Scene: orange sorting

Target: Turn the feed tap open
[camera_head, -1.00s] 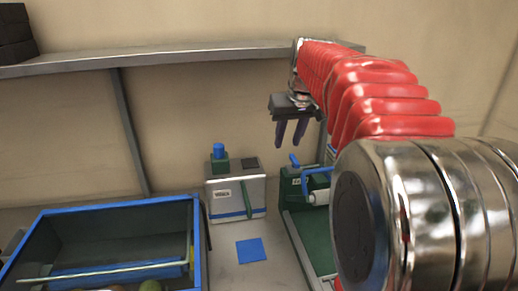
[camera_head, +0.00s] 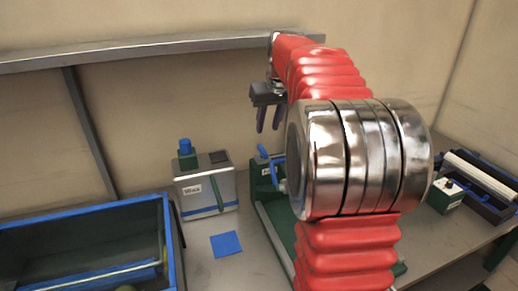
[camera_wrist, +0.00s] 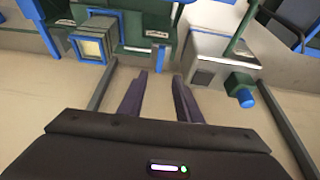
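My gripper (camera_head: 268,124) hangs in the air above and behind the worktop, its two dark fingers apart and empty. They also show apart in the wrist view (camera_wrist: 160,82). A grey box (camera_head: 206,191) with a white label stands below and to the left, with a blue knob on a green block (camera_head: 186,150) on its top. The same knob shows at the right of the wrist view (camera_wrist: 244,97). A green machine (camera_head: 262,180) with a blue lever (camera_head: 263,152) stands to its right, partly hidden by my arm. I cannot tell which of these is the feed tap.
A blue-rimmed bin (camera_head: 168,235) stands at the left. A blue square (camera_head: 226,244) lies on the worktop before the grey box. A grey shelf (camera_head: 150,48) runs along the wall. A roller device (camera_head: 480,180) and a small green-and-white box (camera_head: 445,194) stand at the right.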

